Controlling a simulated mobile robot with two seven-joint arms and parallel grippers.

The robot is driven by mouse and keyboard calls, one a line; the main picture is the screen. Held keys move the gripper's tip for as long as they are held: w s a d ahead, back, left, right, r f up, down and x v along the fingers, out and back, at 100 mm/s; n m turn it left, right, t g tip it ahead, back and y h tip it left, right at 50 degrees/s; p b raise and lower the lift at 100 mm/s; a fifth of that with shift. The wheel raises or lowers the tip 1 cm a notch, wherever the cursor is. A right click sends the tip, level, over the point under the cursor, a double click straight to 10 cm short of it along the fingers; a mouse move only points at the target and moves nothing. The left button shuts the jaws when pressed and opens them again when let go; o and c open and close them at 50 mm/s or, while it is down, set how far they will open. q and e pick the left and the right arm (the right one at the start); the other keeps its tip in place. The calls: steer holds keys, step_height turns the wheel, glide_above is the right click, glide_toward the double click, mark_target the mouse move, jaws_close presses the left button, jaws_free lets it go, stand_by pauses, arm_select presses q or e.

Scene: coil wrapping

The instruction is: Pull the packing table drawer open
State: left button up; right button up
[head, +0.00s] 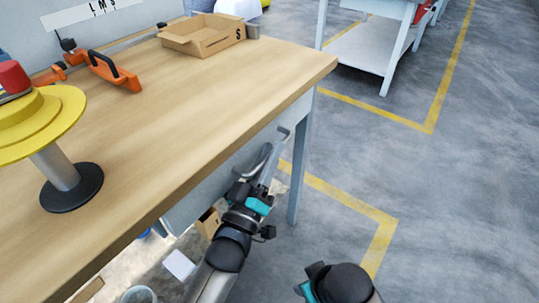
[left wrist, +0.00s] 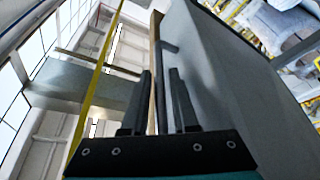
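The packing table (head: 190,95) has a light wooden top. Its grey drawer front (head: 190,208) lies under the near edge, and the drawer looks closed. In the left wrist view the grey front (left wrist: 225,80) fills the right side, with a dark handle bar (left wrist: 168,47) on it. My left gripper (head: 265,160) is at the drawer front, below the table edge. In the left wrist view its fingers (left wrist: 160,88) are apart, with the handle bar just beyond the tips. I cannot tell whether they touch it. My right arm shows at the bottom, its fingers out of view.
On the top stand a yellow spool stand (head: 38,125), an orange tool (head: 112,72) and an open cardboard box (head: 203,36). A table leg (head: 301,160) is right of my left gripper. The floor (head: 450,200) to the right is clear. Another table (head: 375,45) stands behind.

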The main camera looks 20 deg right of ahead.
arm_select(q)
jaws_close()
stand_by(1.4)
